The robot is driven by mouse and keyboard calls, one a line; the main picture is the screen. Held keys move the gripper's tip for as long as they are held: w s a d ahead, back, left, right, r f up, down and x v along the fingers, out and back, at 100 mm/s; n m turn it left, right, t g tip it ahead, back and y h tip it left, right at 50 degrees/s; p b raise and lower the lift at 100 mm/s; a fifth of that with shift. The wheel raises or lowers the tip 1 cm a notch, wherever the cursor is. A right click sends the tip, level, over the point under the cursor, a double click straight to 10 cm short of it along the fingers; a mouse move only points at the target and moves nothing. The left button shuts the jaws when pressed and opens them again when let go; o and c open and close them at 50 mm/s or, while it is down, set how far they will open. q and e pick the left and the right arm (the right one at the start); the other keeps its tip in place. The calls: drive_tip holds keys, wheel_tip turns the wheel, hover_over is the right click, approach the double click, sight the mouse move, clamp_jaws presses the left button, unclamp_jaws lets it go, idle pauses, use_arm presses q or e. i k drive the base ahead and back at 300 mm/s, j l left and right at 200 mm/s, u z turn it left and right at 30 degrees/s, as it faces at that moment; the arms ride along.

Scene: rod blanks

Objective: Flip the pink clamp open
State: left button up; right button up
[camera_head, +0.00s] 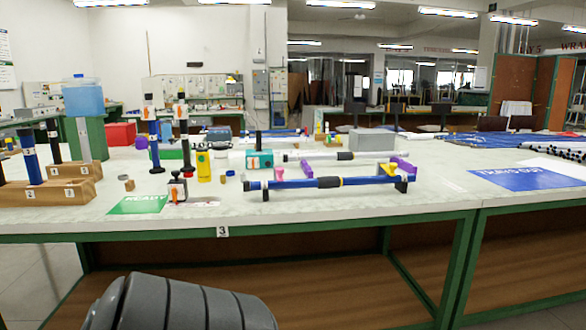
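A long blue rod (300,183) with black bands lies horizontally near the front of the white table, on dark supports at its ends. A small pink piece (279,174) stands by the rod's left part. I cannot tell from this view which pink piece is the clamp, or whether either is open or closed. Neither of my grippers is in view.
Wooden blocks (75,169) with upright rods stand at the left. A green mat (138,205) lies at the front left, a blue mat (528,178) at the right. A teal block (259,159), yellow bottle (203,165) and grey box (371,139) stand behind.

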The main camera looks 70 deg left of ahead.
sight(280, 170)
drive_tip(key=u, duration=2)
